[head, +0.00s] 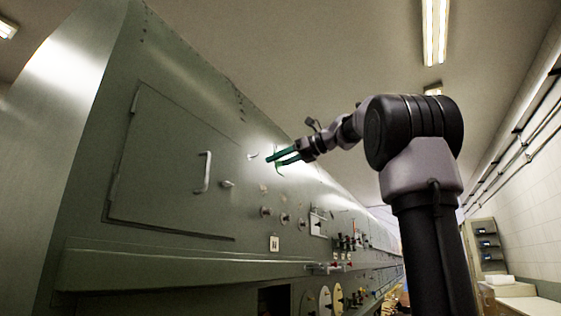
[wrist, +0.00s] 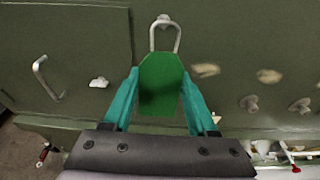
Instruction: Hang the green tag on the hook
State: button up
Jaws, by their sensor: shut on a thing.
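The green tag (wrist: 161,84) is between the two teal fingers of my gripper (wrist: 161,98) in the wrist view, which are shut on it. Its pale wire loop (wrist: 179,40) points up, away from my gripper. The hook (wrist: 163,20), a small pale fitting on the green panel, shows at the top of the loop. I cannot tell whether the loop is around the hook or only in front of it. In the head view, my gripper (head: 281,158) is close to the panel, with a thin green edge of the tag (head: 279,168) below the fingers. The hook (head: 253,156) is just left of the fingertips.
A door handle (head: 204,172) and a small latch (head: 227,184) stick out left of my gripper. Several round knobs (head: 285,218) protrude below it. A ledge (head: 170,270) runs along lower down.

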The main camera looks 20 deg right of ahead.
aim_at(248, 174)
jog(key=shift+r+x, duration=0.2)
jog(key=shift+x, duration=1.4)
jog(key=shift+r+x, duration=0.2)
jog(key=shift+x, duration=1.45)
jog(key=shift+w+a+f, duration=0.55)
jog(key=shift+f, duration=0.05)
jog(key=o, duration=1.4)
jog(key=shift+c, duration=0.2)
